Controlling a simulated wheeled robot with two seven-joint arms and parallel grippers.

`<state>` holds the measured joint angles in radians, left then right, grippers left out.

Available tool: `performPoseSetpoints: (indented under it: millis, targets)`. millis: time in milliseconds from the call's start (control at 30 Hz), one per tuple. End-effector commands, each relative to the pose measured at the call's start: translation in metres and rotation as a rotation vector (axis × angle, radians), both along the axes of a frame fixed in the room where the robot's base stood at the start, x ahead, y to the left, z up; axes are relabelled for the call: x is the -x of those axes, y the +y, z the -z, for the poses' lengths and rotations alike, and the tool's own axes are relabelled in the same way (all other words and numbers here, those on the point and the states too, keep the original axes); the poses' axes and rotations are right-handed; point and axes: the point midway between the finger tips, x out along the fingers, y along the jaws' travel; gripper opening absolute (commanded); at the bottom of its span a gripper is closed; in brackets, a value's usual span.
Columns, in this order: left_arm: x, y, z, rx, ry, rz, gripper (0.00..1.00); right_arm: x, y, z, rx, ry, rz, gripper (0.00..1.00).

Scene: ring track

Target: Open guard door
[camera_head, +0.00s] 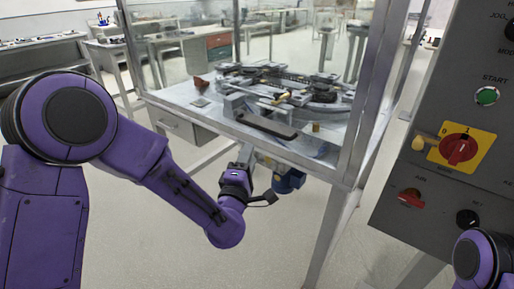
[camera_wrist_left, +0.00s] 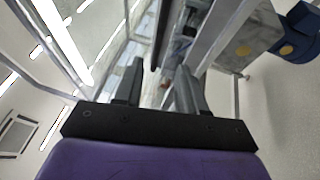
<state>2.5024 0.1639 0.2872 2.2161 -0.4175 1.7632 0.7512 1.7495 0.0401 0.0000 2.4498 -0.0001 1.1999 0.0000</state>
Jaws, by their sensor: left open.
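The guard door (camera_head: 290,30) is a clear panel in a grey metal frame, standing around the work table in the head view. It looks shut, though its lower edge is hard to make out. A dark bar (camera_head: 266,126), apparently its handle, runs along the table's front edge. My left gripper (camera_head: 246,154) is just below and in front of this bar, its fingers mostly hidden by my wrist. In the left wrist view its two fingers (camera_wrist_left: 157,88) are apart, with a dark bar (camera_wrist_left: 162,35) ahead between them. I cannot tell whether they touch it. My right gripper is out of view.
A grey control panel (camera_head: 440,200) with a red rotary switch (camera_head: 458,149) stands at the right. A metal frame post (camera_head: 362,95) rises between it and the door. A blue part (camera_head: 288,181) hangs below the table. The floor in front is clear.

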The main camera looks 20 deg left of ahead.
Motion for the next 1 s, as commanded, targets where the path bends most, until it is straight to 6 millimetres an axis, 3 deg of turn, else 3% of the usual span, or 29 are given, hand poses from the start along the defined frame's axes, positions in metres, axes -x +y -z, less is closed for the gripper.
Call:
performPoseSetpoints:
  millis: [433, 600, 833, 867, 967, 1000]
  targets:
    - [-0.085, 0.005, -0.02, 0.005, -0.005, -0.002, 0.4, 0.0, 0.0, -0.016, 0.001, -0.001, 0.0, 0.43]
    - [-0.099, 0.006, -0.021, 0.004, -0.003, 0.0, 0.4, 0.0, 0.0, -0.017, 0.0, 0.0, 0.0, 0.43]
    - [-0.1, 0.006, -0.021, 0.003, -0.003, -0.001, 0.4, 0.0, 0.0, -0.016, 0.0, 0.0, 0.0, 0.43]
    - [-0.1, 0.006, -0.021, 0.003, -0.003, -0.001, 0.34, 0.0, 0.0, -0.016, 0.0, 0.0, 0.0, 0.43]
    - [-0.1, 0.006, -0.021, 0.003, -0.003, -0.001, 0.01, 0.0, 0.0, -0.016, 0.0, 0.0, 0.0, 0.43]
    - [-0.1, 0.006, -0.021, 0.003, -0.003, -0.001, 0.0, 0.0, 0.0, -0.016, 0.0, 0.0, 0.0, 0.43]
